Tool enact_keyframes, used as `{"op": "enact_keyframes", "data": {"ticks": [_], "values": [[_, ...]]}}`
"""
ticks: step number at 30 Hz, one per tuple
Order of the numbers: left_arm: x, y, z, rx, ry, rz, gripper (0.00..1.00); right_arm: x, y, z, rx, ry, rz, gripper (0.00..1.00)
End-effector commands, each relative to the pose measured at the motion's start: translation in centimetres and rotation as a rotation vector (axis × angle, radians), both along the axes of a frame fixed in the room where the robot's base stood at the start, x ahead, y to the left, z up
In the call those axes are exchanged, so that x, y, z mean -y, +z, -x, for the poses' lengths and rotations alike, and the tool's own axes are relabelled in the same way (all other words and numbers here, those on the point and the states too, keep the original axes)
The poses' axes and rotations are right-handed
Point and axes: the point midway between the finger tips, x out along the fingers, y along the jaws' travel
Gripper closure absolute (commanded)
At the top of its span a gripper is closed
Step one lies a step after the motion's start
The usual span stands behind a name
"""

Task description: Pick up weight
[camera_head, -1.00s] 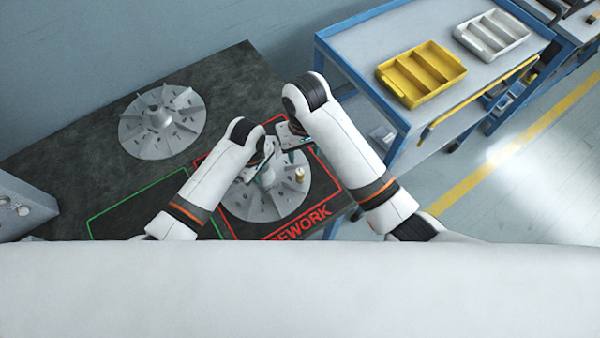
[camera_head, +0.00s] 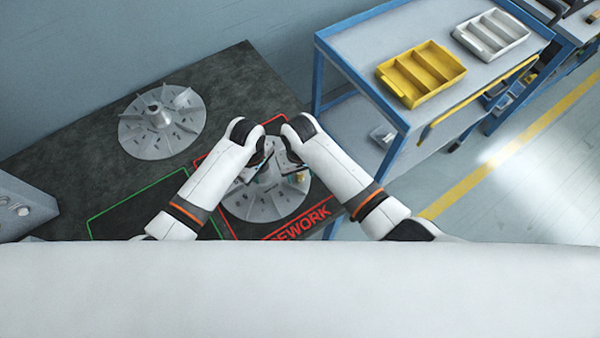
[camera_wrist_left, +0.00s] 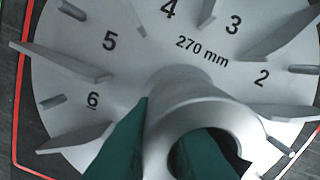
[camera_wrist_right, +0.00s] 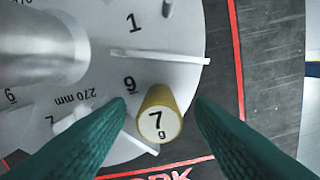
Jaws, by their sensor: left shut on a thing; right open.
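The weight (camera_wrist_right: 158,113) is a small brass-sided cylinder with a white top marked "7 g". In the right wrist view it stands near the rim of the grey bladed impeller (camera_head: 262,205). My right gripper (camera_wrist_right: 160,103) is open, its green fingers on either side of the weight with gaps showing. My left gripper (camera_wrist_left: 180,130) is shut on the impeller's raised hub (camera_wrist_left: 195,100), its green fingers partly hidden by the hub. The impeller carries numbers and "270 mm" and lies in the red REWORK outline (camera_head: 303,222). In the head view my wrists partly cover it.
A second impeller (camera_head: 160,125) lies on the dark bench at the back left. An empty green outline (camera_head: 135,208) is at the front left. A blue-framed cart (camera_head: 350,60) with a yellow divided tray (camera_head: 422,90) and a white tray (camera_head: 492,50) stands right of the bench.

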Motion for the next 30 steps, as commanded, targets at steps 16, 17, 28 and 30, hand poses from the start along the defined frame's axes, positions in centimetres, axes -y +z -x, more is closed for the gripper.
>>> {"op": "enact_keyframes", "data": {"ticks": [16, 17, 28, 30], "values": [[-0.2, -0.5, 0.5, -0.015, -0.002, -0.006, 1.00, 0.0, -0.1, 0.0, 0.000, 0.001, 0.000, 0.99], [-0.2, -0.5, 0.5, -0.015, -0.002, -0.006, 1.00, 0.0, -0.1, 0.0, 0.000, 0.001, 0.000, 0.99], [-0.1, -0.6, 0.6, -0.016, -0.002, -0.005, 1.00, -0.1, 2.1, -0.1, 0.003, 0.001, -0.003, 0.99], [-0.1, -0.6, 0.6, -0.016, -0.002, -0.005, 1.00, -0.1, 3.6, -0.1, 0.005, 0.001, -0.004, 0.99]]}}
